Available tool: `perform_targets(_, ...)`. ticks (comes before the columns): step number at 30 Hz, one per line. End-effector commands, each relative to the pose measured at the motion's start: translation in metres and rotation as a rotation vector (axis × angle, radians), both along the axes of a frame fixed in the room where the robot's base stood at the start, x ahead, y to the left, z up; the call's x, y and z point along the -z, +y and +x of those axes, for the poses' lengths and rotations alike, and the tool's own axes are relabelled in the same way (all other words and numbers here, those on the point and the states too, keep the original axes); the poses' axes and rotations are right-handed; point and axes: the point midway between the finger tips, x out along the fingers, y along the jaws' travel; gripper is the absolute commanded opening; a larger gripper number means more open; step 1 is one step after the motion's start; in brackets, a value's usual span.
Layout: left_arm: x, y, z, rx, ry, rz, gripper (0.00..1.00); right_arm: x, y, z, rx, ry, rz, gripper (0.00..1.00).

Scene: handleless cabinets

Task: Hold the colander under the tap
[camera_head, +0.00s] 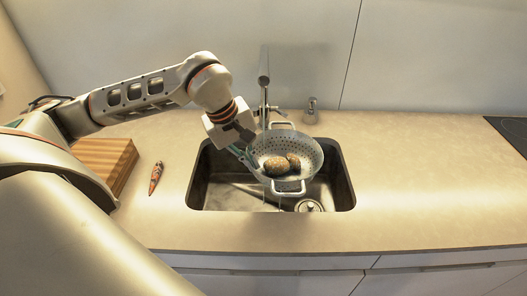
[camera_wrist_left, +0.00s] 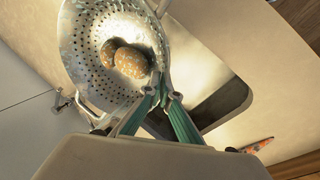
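The metal colander (camera_head: 311,157) is above the sink, tilted, with two brown potatoes (camera_head: 277,166) in it. My left gripper (camera_head: 246,156) is shut on its left rim. In the left wrist view the green fingers (camera_wrist_left: 163,88) close together at the rim of the colander (camera_wrist_left: 88,52). The tap (camera_head: 264,92) stands behind the sink, and its lower part comes down at the colander's far side. Thin pale streaks show below the colander; I cannot tell for sure whether they are water. My right gripper is not in view.
The sink (camera_head: 345,180) is set into a beige counter (camera_head: 420,190). A wooden board (camera_head: 105,158) and an orange-brown pointed object (camera_head: 156,177) lie to the left. A small fitting (camera_head: 312,108) stands behind the sink. A dark hob (camera_head: 512,130) is at far right. The counter right of the sink is clear.

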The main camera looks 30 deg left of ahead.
Motion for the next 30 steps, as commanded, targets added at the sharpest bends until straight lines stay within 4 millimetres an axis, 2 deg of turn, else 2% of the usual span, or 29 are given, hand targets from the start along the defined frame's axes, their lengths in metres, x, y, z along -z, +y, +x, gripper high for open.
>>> perform_targets(21,-0.037,-0.041,-0.018,0.003,-0.006,-0.002,0.0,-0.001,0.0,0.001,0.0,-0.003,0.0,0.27)
perform_targets(30,-0.041,-0.046,-0.021,0.0,-0.003,-0.001,0.0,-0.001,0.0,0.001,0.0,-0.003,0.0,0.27)
